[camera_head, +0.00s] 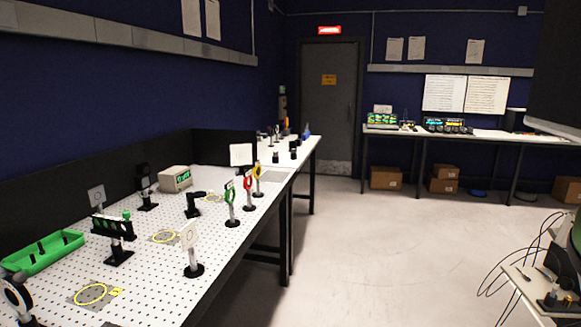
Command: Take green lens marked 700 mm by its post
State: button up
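A green-ringed lens (230,194) stands upright on a post with a round black base, near the right edge of the perforated optical table (150,270). A small tag is at its top; its writing is too small to read. A red-ringed lens (248,184) and a yellow-ringed lens (257,173) stand in a row just behind it, also on posts. My gripper is not in view.
A white card on a post (190,236) stands in front of the green lens. A green tray (42,252), a black holder (115,228) and a meter box (175,179) are on the table. Open floor (350,240) lies right of it; a cart with cables (535,288) stands far right.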

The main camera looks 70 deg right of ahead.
aim_at(230, 194)
jog(key=k+l+z, duration=0.15)
jog(key=l+z, duration=0.2)
jog(key=l, duration=0.55)
jog(key=l+z, duration=0.35)
jog(key=l, duration=0.5)
jog(key=k, duration=0.05)
